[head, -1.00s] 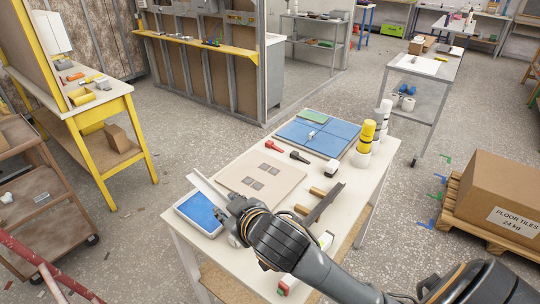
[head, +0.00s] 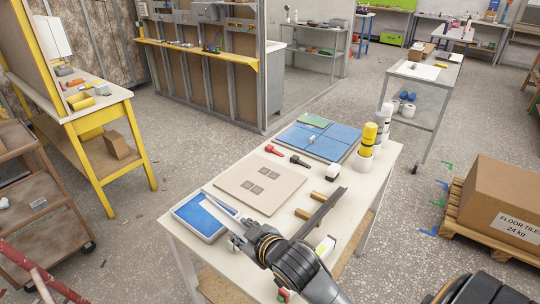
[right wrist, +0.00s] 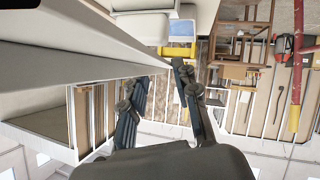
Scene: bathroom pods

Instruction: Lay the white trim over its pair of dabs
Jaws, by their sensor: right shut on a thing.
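The white trim (head: 220,214) is a long, thin pale strip. My right gripper (head: 239,239) is shut on it near the front edge of the white table, and the trim slants up and left across the blue-topped tray. In the right wrist view the trim (right wrist: 75,58) runs large from the upper left to between the fingers. I cannot tell whether these patches are the dabs. The trim is apart from them. My left gripper is out of view.
The blue-topped tray (head: 179,205) sits at the table's left corner. A dark angled strip (head: 322,211) rests on wooden blocks at the right. Red and black tools, blue tiles (head: 341,145) and yellow and white bottles (head: 369,134) stand farther back.

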